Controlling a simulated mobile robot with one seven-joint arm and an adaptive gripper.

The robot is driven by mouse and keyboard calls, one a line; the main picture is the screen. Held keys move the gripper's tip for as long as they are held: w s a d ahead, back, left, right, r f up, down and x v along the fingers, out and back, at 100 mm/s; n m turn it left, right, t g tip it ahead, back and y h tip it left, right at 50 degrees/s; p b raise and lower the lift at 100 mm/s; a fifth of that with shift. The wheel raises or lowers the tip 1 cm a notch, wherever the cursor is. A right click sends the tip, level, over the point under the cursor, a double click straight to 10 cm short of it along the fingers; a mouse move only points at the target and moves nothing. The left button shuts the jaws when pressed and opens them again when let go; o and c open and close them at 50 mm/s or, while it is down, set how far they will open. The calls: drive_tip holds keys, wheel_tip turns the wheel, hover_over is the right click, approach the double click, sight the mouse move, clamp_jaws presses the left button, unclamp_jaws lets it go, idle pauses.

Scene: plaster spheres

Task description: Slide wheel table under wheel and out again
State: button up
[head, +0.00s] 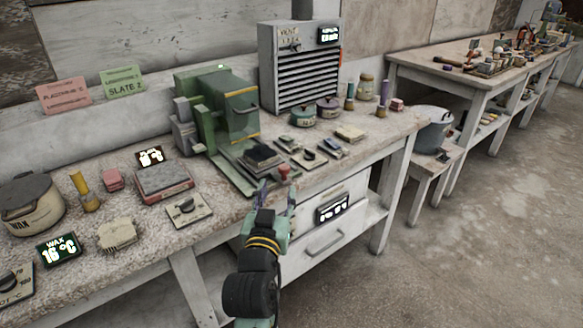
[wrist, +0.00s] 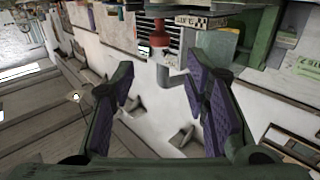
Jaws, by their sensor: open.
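A green machine (head: 215,108) with a green hood stands on the bench; I take it to house the wheel, which I cannot make out. A dark block on a flat carriage (head: 262,157), likely the wheel table, sits on the machine's green base in front of the hood. A red knob (wrist: 160,33) on a grey stem shows ahead of my fingers in the wrist view; it looks like the small red knob (head: 284,171) near the bench's front edge. My gripper (head: 276,190) is open and empty, just in front of the bench edge. Its purple pads (wrist: 165,98) are apart, with nothing between them.
Right of the carriage lie small switch plates (head: 310,158) and lidded pots (head: 328,106). Left are a scale (head: 163,181), a dial plate (head: 187,208) and a wax pot (head: 30,203). A drawer (head: 325,240) sits below the bench. The floor at right is clear.

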sight(283, 170)
drive_tip(key=w, duration=0.3)
drive_tip(key=w+d+b, duration=0.1)
drive_tip(key=w, duration=0.2)
drive_tip(key=w+b, duration=0.1)
drive_tip(key=w, duration=0.2)
drive_tip(key=shift+w+d, duration=0.3)
drive_tip(key=shift+w, duration=0.55)
drive_tip(key=shift+c, duration=0.4)
clamp_jaws()
